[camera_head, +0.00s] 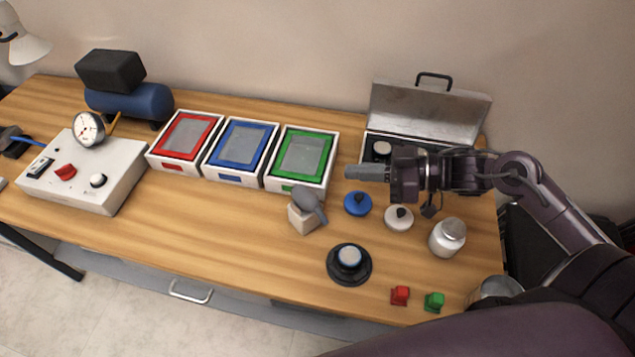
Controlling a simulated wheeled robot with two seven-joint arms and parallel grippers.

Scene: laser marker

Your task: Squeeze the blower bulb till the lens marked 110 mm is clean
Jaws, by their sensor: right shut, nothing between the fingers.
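A grey blower bulb (306,198) with a thin nozzle pointing down to the right rests on a small beige block (301,219) in the middle of the table. A round light-grey lens (349,256) sits on a black round holder (347,276) nearer the front edge. Another pale round piece (382,148) lies in the open metal case. No 110 mm marking is readable on either. My right gripper (352,172) is shut and empty, pointing left. It is above the table, up and right of the bulb and apart from it. My left gripper is out of view.
Red, blue and green framed trays (272,182) stand at the back, beside the open case (425,110). A blue knobbed disc (357,204), white knobbed disc (399,218) and jar (447,238) are below my right arm. Red (400,295) and green (434,302) pieces lie in front. Table front left is clear.

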